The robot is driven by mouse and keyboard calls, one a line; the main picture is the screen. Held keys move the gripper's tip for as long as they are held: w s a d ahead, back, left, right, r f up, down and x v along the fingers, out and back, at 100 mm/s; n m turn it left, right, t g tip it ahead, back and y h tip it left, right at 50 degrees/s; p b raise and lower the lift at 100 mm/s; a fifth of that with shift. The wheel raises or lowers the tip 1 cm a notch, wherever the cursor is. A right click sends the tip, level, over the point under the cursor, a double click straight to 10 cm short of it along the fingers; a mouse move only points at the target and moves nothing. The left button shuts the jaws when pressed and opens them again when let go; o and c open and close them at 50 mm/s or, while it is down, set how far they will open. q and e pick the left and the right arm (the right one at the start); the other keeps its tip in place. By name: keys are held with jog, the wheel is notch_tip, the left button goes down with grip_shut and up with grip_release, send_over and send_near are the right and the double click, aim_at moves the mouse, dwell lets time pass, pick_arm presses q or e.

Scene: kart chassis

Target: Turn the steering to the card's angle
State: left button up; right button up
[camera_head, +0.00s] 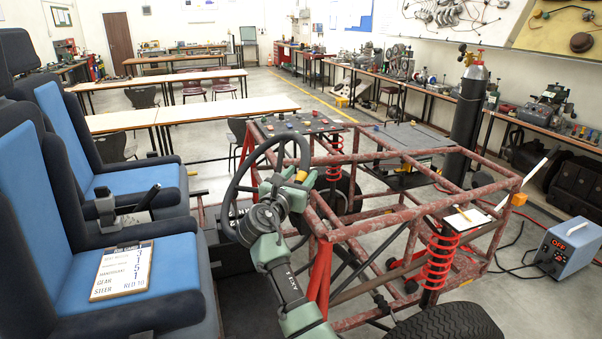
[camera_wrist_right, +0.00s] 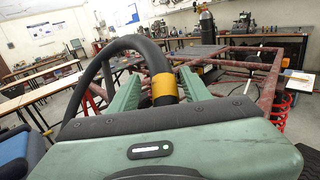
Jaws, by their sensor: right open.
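The black steering wheel (camera_head: 234,189) stands tilted at the front of the seats, with a yellow band (camera_head: 302,176) on its right rim. My right gripper (camera_head: 298,182) is at that band. In the right wrist view its open green fingers (camera_wrist_right: 160,90) lie either side of the rim at the yellow band (camera_wrist_right: 164,89); I cannot tell whether they touch it. The job card (camera_head: 121,272) lies on the near blue seat. Its small print is hard to read; the bottom row seems to say STEER and RED 10. My left gripper is not in view.
The red tube frame (camera_head: 400,212) with coil springs fills the right of the wheel. A lever (camera_head: 152,196) stands between the seats. A blue box (camera_head: 569,250) reading OFF sits on the floor at right. Workbenches (camera_head: 190,112) stand behind.

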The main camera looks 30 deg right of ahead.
jog(key=shift+w+d, duration=0.15)
jog(key=shift+d, duration=0.05)
grip_shut()
dwell(1.3)
